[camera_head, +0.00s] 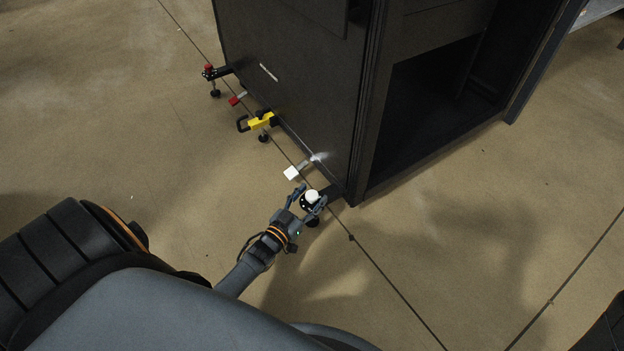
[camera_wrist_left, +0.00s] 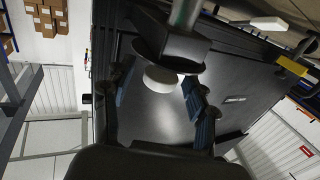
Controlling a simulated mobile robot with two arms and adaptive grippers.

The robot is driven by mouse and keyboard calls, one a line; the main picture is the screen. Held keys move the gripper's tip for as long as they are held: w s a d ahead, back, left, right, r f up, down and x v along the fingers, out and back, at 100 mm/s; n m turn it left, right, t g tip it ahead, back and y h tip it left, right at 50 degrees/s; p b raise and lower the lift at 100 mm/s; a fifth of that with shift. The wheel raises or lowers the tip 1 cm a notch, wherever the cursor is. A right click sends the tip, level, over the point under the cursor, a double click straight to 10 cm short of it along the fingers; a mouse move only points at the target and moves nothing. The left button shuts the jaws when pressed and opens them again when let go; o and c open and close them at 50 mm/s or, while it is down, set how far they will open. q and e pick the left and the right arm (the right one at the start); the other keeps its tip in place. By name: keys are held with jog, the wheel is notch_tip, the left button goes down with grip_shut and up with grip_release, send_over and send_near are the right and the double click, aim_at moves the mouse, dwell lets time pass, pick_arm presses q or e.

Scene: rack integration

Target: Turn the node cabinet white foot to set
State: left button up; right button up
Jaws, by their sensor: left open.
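The black node cabinet (camera_head: 300,70) stands upright on the floor. The white foot (camera_head: 313,196) is a white round knob on a dark foot at the cabinet's near lower corner; its knob also shows in the left wrist view (camera_wrist_left: 160,79). My left gripper (camera_head: 308,198) is open, with one finger on each side of the white knob. In the left wrist view the blue-padded fingers (camera_wrist_left: 157,90) flank the knob with gaps visible. Whether any finger touches it is unclear. My right gripper is not in view.
Along the same cabinet side are a white-tipped lever (camera_head: 291,173), a yellow foot piece (camera_head: 261,122), a red-tipped lever (camera_head: 236,100) and a red-topped foot (camera_head: 209,69). The white lever is close to my gripper. The floor right of the cabinet corner is clear.

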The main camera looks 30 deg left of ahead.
pick_arm(q)
jog(key=shift+w, duration=0.55)
jog(key=c, duration=1.2)
